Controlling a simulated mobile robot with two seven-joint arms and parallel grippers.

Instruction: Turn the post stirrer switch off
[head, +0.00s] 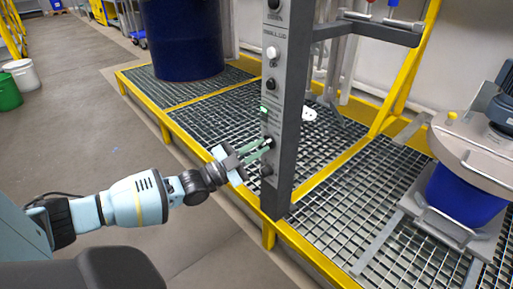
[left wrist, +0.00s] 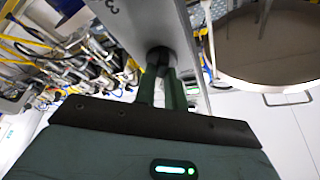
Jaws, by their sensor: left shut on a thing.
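The grey post (head: 284,100) stands upright in the middle of the head view, with a column of knobs and labels on its face. My left gripper (head: 263,150) reaches in from the left to the lower part of this face. Its two green fingers are shut on a small black knob (head: 270,142). In the left wrist view the fingers (left wrist: 161,85) close around the dark knob (left wrist: 160,54), and they hide part of it. The knob's pointer direction cannot be made out. My right gripper is not in view.
A green-lit indicator (head: 263,110) sits above the held knob, and another dark knob (head: 266,170) sits just below. A yellow-edged grating platform (head: 340,215) surrounds the post. Blue drums stand left (head: 185,45) and right (head: 462,195).

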